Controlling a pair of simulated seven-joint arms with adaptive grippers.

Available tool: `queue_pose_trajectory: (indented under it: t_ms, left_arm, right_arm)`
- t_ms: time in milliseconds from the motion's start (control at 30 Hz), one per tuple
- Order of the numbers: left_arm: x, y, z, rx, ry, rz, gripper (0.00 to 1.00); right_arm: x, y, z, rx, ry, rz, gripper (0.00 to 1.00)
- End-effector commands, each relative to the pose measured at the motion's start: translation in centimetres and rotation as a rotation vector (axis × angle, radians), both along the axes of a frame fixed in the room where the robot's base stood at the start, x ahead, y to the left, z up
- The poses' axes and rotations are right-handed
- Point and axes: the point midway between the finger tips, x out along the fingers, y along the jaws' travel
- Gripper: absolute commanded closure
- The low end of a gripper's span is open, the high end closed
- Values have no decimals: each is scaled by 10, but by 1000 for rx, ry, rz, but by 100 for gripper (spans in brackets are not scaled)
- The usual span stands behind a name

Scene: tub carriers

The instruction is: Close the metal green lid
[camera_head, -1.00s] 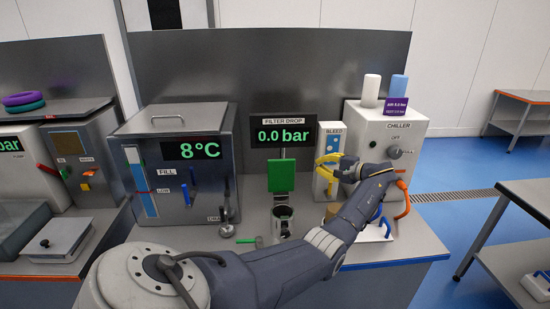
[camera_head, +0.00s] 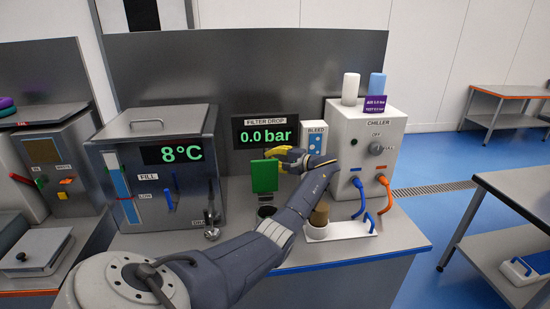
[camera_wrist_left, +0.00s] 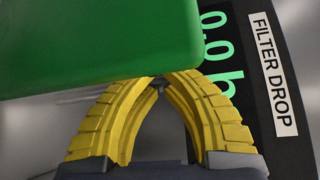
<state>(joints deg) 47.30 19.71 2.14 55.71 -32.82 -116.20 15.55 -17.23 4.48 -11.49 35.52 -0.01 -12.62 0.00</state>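The green metal lid (camera_head: 264,176) stands upright, open, above the dark round mouth of the filter housing (camera_head: 266,211). In the left wrist view the lid (camera_wrist_left: 95,45) fills the upper left as a large green slab. My left gripper (camera_head: 277,154) is at the lid's upper right edge, partly behind it. In the left wrist view its yellow fingers (camera_wrist_left: 163,80) meet at the tips, with nothing seen between them. The tips are close to the lid's lower edge; I cannot tell whether they touch. My forearm passes right of the housing. My right gripper is not in view.
The FILTER DROP display (camera_head: 265,132) stands behind the lid, and the BLEED panel (camera_head: 314,137) right of it. The chiller (camera_head: 365,150) with blue and orange hoses is farther right. A white holder (camera_head: 345,231) bears a brown cylinder. A steel tank (camera_head: 160,165) stands left.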

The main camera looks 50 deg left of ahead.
Motion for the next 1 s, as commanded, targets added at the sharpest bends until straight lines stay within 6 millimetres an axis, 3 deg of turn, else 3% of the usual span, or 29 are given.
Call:
queue_pose_trajectory:
  t_ms: [400, 1000]
  left_arm:
    - [-14, -19, 5, 0, -1, 1, 100]
    - [-13, -25, 7, 11, -9, -4, 100]
  right_arm:
    - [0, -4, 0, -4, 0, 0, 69]
    - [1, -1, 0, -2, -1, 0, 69]
